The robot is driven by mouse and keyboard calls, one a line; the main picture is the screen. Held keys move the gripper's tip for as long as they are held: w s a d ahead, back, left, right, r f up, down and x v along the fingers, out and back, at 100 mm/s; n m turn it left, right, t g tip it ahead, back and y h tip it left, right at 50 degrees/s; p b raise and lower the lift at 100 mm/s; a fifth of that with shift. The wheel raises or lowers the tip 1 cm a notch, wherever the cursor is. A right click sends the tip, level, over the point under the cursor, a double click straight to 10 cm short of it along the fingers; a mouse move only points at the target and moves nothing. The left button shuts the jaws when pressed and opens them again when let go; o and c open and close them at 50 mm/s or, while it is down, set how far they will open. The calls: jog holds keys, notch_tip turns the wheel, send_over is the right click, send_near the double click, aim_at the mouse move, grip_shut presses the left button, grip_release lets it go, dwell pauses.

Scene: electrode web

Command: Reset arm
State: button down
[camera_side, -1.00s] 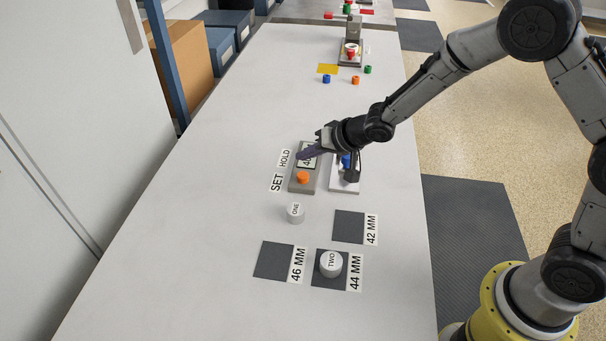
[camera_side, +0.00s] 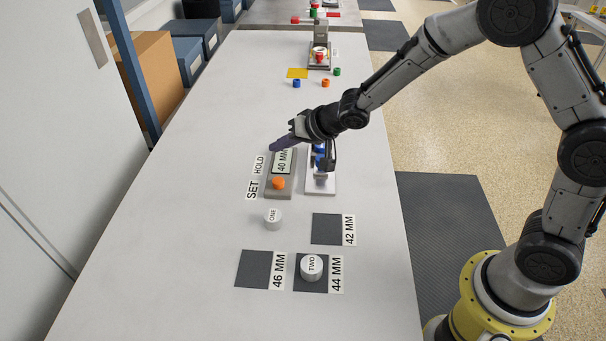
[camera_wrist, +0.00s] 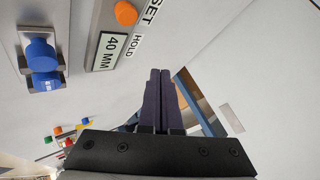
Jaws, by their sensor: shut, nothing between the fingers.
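My gripper (camera_side: 276,148) is shut and empty, its dark fingers together above the far left end of the grey control box. In the wrist view my gripper (camera_wrist: 160,75) also shows closed fingers with nothing between them. The control box (camera_side: 281,193) has an orange knob (camera_side: 278,183) and a display (camera_side: 283,160) reading 40 MM. The wrist view shows the orange knob (camera_wrist: 125,13) and the display (camera_wrist: 108,51) apart from the fingers. Beside the box stands a white-based fixture (camera_side: 320,187) with blue parts (camera_wrist: 41,55), partly hidden by my wrist in the side view.
A cylinder marked ONE (camera_side: 273,218) stands on the bare table. A cylinder marked TWO (camera_side: 312,267) stands on the 44 MM pad. The 42 MM pad (camera_side: 326,228) and 46 MM pad (camera_side: 254,268) are empty. Small coloured rings and another fixture (camera_side: 319,58) are at the far end.

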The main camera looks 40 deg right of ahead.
jog(key=s+d+r+m+t+h, duration=0.1)
jog(key=d+r, duration=0.1)
jog(key=r, duration=0.6)
jog(key=s+d+r+t, duration=0.2)
jog(key=d+r, duration=0.1)
jog(key=r, duration=0.4)
jog(key=s+d+r+h, duration=0.2)
jog(key=s+d+r, duration=0.4)
jog(key=s+r, duration=0.3)
jog(key=s+f+n+g, duration=0.3)
jog(key=s+f, duration=0.2)
jog(key=s, duration=0.7)
jog(key=s+f+n+g, duration=0.3)
jog(key=s+f, duration=0.2)
jog(key=s, duration=0.7)
jog(key=shift+d+f, duration=0.15)
